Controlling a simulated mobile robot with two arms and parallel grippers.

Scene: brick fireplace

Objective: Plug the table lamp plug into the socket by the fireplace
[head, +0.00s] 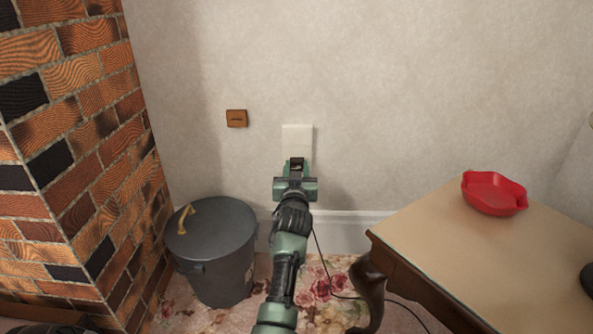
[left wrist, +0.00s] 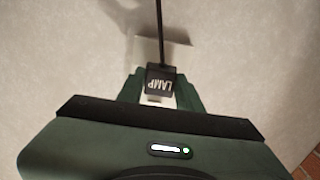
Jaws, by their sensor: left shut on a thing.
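The white socket plate (head: 298,136) is on the pale wall, right of the brick fireplace. My left gripper (head: 297,166) is in front of the plate's lower edge and is shut on the lamp plug. In the left wrist view the plug (left wrist: 161,84) is a small black block marked LAMP, held between the green fingers, with its black cord running up the picture. The gripper hides where plug and plate would meet, so I cannot tell whether they touch. My right gripper is not in view.
A dark lidded bin (head: 213,252) stands left of my arm, beside the brick fireplace (head: 75,150). A wooden table (head: 450,240) with a red dish (head: 494,192) is at the right. A small brown wall fitting (head: 236,118) is left of the plate. A thin black cord (head: 345,296) trails over the floral carpet.

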